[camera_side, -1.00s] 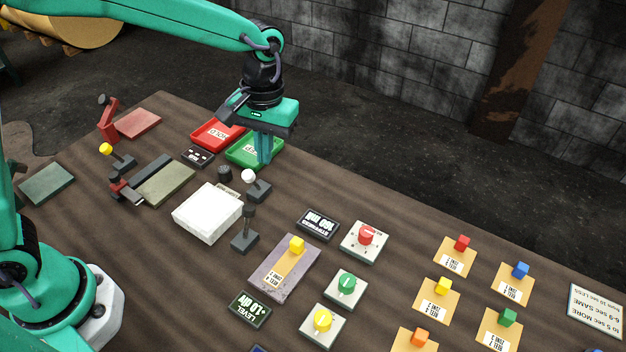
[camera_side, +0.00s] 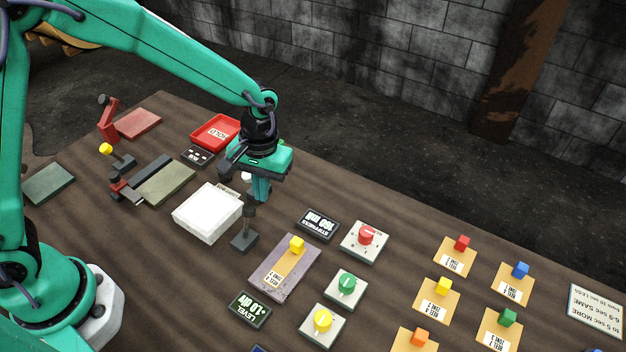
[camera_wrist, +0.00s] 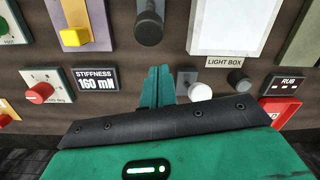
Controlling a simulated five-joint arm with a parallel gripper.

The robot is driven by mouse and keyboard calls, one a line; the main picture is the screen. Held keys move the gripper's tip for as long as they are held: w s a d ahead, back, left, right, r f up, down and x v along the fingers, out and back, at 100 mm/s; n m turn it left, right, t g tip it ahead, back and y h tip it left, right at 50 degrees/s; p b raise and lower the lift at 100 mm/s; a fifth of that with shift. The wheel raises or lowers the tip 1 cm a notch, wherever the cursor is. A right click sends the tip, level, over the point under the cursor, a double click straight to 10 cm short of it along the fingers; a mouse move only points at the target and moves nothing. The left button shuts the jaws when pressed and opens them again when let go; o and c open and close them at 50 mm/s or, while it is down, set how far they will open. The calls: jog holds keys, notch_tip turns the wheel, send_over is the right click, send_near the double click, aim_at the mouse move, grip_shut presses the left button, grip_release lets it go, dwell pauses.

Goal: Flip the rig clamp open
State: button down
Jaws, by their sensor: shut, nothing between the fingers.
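No label marks the rig clamp, so I cannot tell for certain which fixture it is. At the far left in the side view are a red upright clamp-like piece (camera_side: 107,120) by a red plate (camera_side: 138,123), and a small red and dark fixture (camera_side: 122,190) by an olive plate (camera_side: 168,184). A dark-knobbed lever (camera_side: 247,227) stands near the table's middle, also in the wrist view (camera_wrist: 149,28). My gripper (camera_side: 261,197) is shut and empty above the table, near this lever and a white-knobbed lever (camera_wrist: 200,91). Its closed fingers show in the wrist view (camera_wrist: 159,86).
A white light box (camera_side: 207,213) lies left of my gripper. A stiffness display (camera_side: 317,225) and a red dial (camera_side: 366,235) are to its right. A yellow-knobbed lever (camera_side: 107,149) stands far left. A red tray (camera_side: 215,131) is behind; the green tray is hidden.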

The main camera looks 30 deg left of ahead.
jog(key=shift+s+d+r, duration=0.2)
jog(key=shift+s+r, duration=0.05)
jog(key=shift+s, duration=0.35)
jog(key=shift+s+d+r, duration=0.15)
jog(key=shift+s+r, duration=0.1)
jog(key=shift+s, duration=0.35)
